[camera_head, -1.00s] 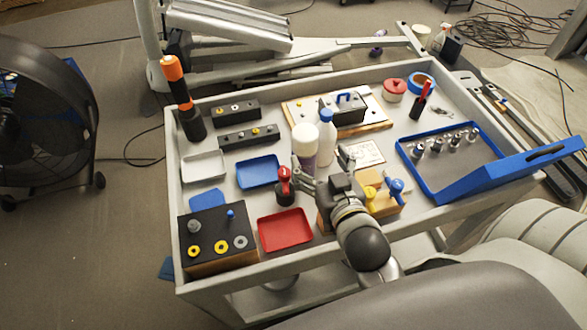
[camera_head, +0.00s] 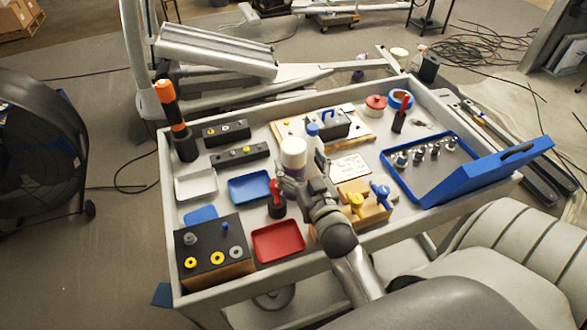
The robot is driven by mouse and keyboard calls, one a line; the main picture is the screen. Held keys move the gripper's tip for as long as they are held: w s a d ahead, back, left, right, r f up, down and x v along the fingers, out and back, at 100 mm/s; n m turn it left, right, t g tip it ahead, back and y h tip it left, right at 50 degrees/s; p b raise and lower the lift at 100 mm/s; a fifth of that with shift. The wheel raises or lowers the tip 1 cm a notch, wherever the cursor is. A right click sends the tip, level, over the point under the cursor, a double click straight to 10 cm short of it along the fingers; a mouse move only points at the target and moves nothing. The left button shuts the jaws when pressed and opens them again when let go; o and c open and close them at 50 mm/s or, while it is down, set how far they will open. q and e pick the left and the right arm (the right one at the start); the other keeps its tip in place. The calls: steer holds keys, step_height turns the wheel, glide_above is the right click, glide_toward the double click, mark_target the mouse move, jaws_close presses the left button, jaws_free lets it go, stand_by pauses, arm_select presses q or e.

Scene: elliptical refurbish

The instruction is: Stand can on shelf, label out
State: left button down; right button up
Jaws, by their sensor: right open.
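A can with a white cap (camera_head: 293,152) and a purple lower body stands upright on the grey cart top, near its middle. My right gripper (camera_head: 300,183) reaches in from the front right and is open. Its fingers are low beside the can, in front of its lower part. I cannot tell whether they are around it or touch it. The can's label is too small and too covered to make out. My left gripper is not in view.
A clear bottle with a blue cap (camera_head: 314,146) stands right beside the can. A red-topped dark bottle (camera_head: 277,200) is close in front. A red tray (camera_head: 278,242), a blue tray (camera_head: 249,187) and an open blue case (camera_head: 430,168) lie around. The cart (camera_head: 172,240) has raised edges.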

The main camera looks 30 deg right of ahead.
mark_target(293, 150)
steer(key=x, duration=0.2)
steer(key=p+x, duration=0.1)
steer(key=shift+w+r, duration=0.25)
steer(key=shift+w, duration=0.15)
steer(key=shift+w+d, duration=0.1)
steer(key=shift+w, duration=0.05)
steer(key=shift+c, duration=1.6)
steer(key=c, duration=1.4)
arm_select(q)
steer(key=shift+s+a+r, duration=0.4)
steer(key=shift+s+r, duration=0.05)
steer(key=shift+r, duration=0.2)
arm_select(e)
jaws_close()
steer(key=shift+r, duration=0.15)
